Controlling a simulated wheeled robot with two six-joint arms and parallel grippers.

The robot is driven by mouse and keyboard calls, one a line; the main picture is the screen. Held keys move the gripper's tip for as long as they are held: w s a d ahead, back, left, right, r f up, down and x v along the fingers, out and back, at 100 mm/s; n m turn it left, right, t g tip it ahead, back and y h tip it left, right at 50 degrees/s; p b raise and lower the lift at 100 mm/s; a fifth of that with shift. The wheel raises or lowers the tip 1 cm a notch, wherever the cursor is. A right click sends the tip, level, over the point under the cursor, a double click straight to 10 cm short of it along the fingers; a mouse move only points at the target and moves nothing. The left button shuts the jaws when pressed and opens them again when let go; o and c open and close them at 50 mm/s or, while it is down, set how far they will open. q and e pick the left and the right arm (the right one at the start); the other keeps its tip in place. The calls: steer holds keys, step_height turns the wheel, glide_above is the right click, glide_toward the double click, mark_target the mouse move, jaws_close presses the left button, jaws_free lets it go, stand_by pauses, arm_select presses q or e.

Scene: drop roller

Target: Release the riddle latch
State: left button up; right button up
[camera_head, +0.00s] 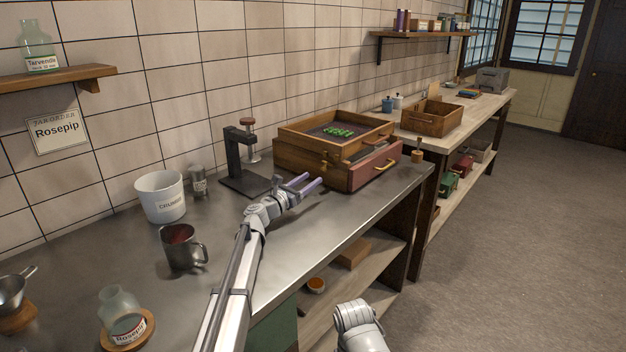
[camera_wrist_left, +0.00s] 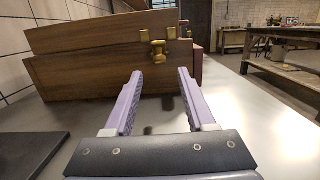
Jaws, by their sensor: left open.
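The riddle (camera_head: 300,134), a shallow wooden tray with a dark mesh and green pieces in it, sits on a wooden box with a red drawer front (camera_head: 365,173). A brass latch (camera_wrist_left: 158,48) is on the near side of the box, by the seam below the riddle (camera_wrist_left: 110,35). It shows small in the head view (camera_head: 323,163). I cannot tell whether it is fastened. My left gripper (camera_head: 313,181) is open and empty, a short way in front of this side. In the left wrist view the latch lies ahead, between the purple fingers (camera_wrist_left: 160,76). My right gripper is out of view.
A black press stand (camera_head: 243,175) stands left of the box. A white crock (camera_head: 161,197), a metal mug (camera_head: 183,247) and a glass jar (camera_head: 121,310) are farther left. The metal bench (camera_head: 300,240) is clear near its front edge.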

mark_target(324, 170)
arm_select(q)
steer(key=r+p, duration=0.1)
steer(key=p, duration=0.2)
steer(key=shift+r+g, duration=0.3)
steer(key=shift+y+p, duration=0.4)
steer(key=shift+f, duration=0.3)
steer(key=x, duration=0.8)
steer(key=shift+f, duration=0.1)
steer(key=shift+s, duration=0.1)
jaws_close()
